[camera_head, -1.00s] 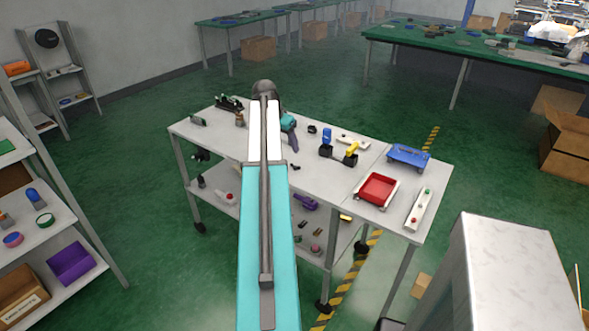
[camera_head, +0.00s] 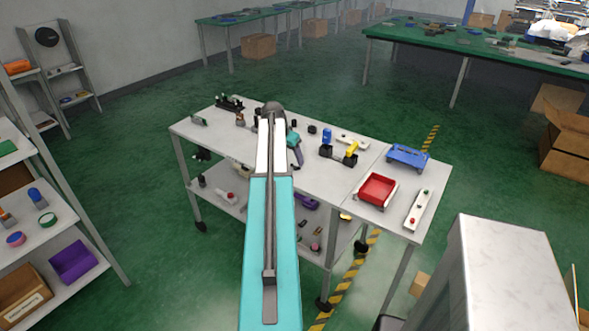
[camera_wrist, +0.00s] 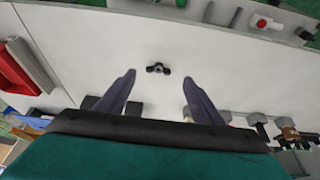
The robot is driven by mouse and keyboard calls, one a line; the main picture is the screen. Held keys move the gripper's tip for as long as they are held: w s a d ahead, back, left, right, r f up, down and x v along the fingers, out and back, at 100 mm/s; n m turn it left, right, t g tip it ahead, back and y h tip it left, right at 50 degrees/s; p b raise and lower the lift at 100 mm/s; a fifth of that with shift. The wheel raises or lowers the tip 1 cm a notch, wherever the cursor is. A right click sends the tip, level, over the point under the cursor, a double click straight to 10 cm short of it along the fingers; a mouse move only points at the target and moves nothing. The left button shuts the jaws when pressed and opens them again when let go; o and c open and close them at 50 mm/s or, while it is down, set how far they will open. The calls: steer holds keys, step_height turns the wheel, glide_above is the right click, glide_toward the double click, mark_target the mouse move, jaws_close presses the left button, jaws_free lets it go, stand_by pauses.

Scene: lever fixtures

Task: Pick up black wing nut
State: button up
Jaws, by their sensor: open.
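The black wing nut (camera_wrist: 157,69) lies on the white tabletop in the wrist view, dark and small with two short wings. My gripper (camera_wrist: 159,77) has its two purple fingers spread wide, with nothing held between them. The wing nut appears near the line between the fingertips, a little beyond it and apart from both. In the head view my teal and purple gripper (camera_head: 297,153) shows only in part beside my arm, over the table. I cannot make out the wing nut for certain there, and my arm hides some of the tabletop.
In the wrist view, several dark fixtures stand near the lower right. The tabletop around the wing nut is clear.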

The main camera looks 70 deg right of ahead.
mark_target(295, 167)
steer(key=shift+p+x, duration=0.8)
steer(key=shift+x, duration=0.45)
steer(key=shift+p+x, duration=0.3)
steer(key=shift+x, duration=1.1)
steer(key=shift+s, duration=0.1)
steer(key=shift+r, duration=0.1)
steer(key=shift+c, duration=0.4)
steer(key=c, duration=1)
